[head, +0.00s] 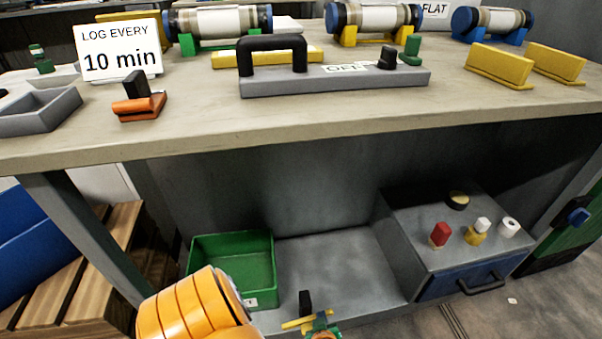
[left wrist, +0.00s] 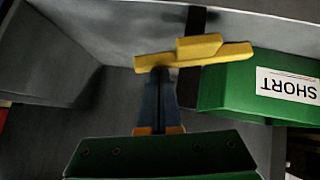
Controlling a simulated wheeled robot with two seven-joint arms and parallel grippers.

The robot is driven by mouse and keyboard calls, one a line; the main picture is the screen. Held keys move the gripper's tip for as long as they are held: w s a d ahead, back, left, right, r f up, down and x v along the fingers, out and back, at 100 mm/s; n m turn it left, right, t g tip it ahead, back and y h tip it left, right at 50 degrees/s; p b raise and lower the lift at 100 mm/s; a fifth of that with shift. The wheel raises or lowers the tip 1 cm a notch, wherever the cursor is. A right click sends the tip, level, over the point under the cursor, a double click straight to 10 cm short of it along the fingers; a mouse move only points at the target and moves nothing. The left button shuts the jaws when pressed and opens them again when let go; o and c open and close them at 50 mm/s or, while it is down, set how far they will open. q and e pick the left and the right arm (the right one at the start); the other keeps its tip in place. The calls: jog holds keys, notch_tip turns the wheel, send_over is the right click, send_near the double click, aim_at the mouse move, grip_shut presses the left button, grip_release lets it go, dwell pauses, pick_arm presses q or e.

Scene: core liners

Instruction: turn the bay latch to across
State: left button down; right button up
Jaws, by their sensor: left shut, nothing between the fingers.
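A yellow bar on a black upright, which looks like the bay latch (head: 294,324), is low in the head view, in front of the lower shelf. In the left wrist view the yellow bar (left wrist: 205,50) lies nearly level across the picture, with a raised block on it and the black strip behind. My left gripper (head: 314,325) is right at the bar, its green body partly cut off by the frame edge. In the left wrist view my left gripper's fingers (left wrist: 161,80) are shut and empty, their tips close to the bar's underside; contact is unclear. My right gripper is not in view.
A green bin (head: 232,262) stands left of the latch; its SHORT label (left wrist: 287,85) shows in the left wrist view. A grey drawer box (head: 405,240) with small knobs stands to the right. The bench top (head: 210,120) overhangs. The shelf floor (head: 330,265) between is clear.

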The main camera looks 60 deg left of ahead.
pick_arm(q)
jog(key=shift+w+d+f+b, duration=0.15)
jog(key=shift+w+f+b, duration=0.25)
jog(key=shift+w+f, duration=0.1)
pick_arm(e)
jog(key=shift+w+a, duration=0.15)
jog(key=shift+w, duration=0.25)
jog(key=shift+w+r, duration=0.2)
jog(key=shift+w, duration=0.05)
